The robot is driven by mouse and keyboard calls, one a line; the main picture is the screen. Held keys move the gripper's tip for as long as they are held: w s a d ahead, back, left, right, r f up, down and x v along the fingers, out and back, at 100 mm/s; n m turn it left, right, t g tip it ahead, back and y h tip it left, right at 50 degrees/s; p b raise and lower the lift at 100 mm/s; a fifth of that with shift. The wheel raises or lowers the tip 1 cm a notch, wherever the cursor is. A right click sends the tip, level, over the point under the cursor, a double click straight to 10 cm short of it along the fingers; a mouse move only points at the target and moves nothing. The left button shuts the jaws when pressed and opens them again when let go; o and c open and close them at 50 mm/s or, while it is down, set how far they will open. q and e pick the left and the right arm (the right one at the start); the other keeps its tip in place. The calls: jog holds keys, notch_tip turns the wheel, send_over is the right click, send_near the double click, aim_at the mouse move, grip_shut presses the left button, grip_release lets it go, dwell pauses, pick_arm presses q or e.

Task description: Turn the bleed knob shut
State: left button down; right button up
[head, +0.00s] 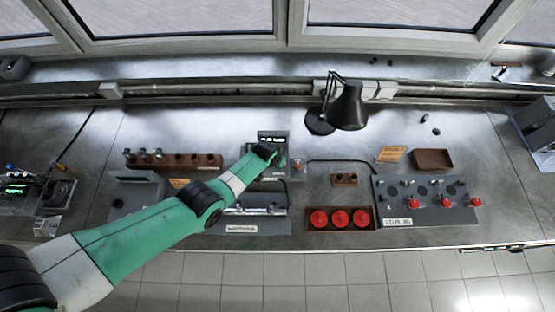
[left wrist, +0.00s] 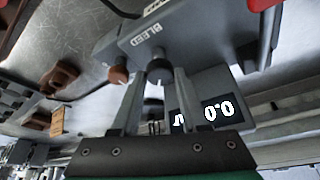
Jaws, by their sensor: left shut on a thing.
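My left arm reaches in from the left in the head view, and its gripper (head: 277,157) is at the grey tester unit (head: 250,150) in the middle of the bench. In the left wrist view the unit's face (left wrist: 195,42) carries a BLEED label. The bleed knob (left wrist: 158,70), small and grey, sits between the fingertips of my left gripper (left wrist: 158,78), which is shut on it. A brown knob (left wrist: 118,75) is just outside the left finger. The display (left wrist: 218,111) reads 0.0. In the head view the gripper hides the bleed knob. My right gripper is not in view.
A black desk lamp (head: 347,105) stands behind and right of the unit. A tray of red round parts (head: 340,229) and a grey jig with red knobs (head: 428,214) lie to the right. A brown rack (head: 175,160) is to the left. Bare bench lies near the brown bin (head: 433,159).

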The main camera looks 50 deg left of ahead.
pick_arm(q)
jog(key=n+y, duration=0.1)
jog(key=n, duration=0.1)
jog(key=n+g+y+b, duration=0.1)
jog(key=n, duration=0.2)
jog(key=shift+w+d+f, duration=0.15)
jog(key=shift+d, duration=0.05)
jog(key=shift+n+g+b, duration=0.5)
jog(key=shift+n+b, duration=0.25)
jog(key=shift+n, duration=0.55)
jog(key=shift+c, duration=2.1)
grip_release()
